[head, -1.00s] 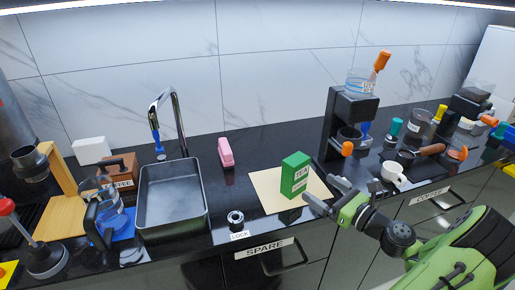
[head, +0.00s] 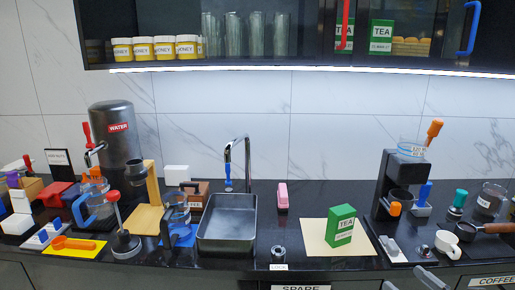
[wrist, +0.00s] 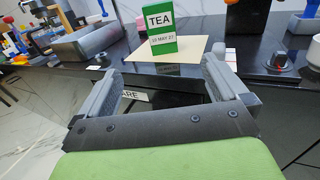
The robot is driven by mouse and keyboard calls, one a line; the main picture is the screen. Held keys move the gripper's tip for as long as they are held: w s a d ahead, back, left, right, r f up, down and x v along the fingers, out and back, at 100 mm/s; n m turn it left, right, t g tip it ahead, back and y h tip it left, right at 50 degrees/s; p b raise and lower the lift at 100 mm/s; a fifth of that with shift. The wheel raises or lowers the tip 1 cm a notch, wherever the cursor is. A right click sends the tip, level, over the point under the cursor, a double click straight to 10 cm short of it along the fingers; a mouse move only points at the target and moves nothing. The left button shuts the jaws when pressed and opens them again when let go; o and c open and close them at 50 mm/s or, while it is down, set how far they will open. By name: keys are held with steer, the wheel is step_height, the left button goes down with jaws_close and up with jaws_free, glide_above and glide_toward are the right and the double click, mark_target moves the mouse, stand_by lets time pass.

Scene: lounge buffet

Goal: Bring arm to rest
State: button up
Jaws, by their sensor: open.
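My gripper (wrist: 166,88) is open and empty in the wrist view, its two grey fingers spread wide in front of the counter. In the head view only its fingertips (head: 408,284) show at the bottom edge, right of centre, below the counter front. A green tea box (head: 340,225) stands upright on a cream mat (head: 312,240) on the black counter. In the wrist view the tea box (wrist: 161,30) stands beyond the fingers, apart from them.
A sink (head: 227,225) lies left of the mat. A black coffee machine (head: 402,185) and a white cup (head: 447,244) stand to the right. A water urn (head: 117,135) and several tools fill the left. A cabinet with honey jars (head: 142,48) hangs above.

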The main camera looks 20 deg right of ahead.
steer(key=w+a+r+n+g+y+p, duration=0.1)
steer(key=w+a+r+n+g+p, duration=0.15)
steer(key=a+n+g, duration=0.6)
steer(key=w+a+r+n+g+y+p, duration=0.1)
steer(key=a+r+n+g+y+p, duration=0.15)
steer(key=a+n, duration=1.05)
steer(key=s+a+r+n+h+p, duration=0.2)
steer(key=s+a+r+n+p, duration=0.1)
steer(key=s+a+r+n, duration=0.1)
steer(key=s+a+r+n+g+h+p, duration=0.1)
steer(key=s+a+r+n+h+p, duration=0.2)
steer(key=s+a+r+n, duration=0.2)
steer(key=s+r+n, duration=0.2)
steer(key=s+n, duration=0.2)
steer(key=s, duration=0.2)
steer(key=shift+r, duration=0.25)
steer(key=shift+s, duration=0.15)
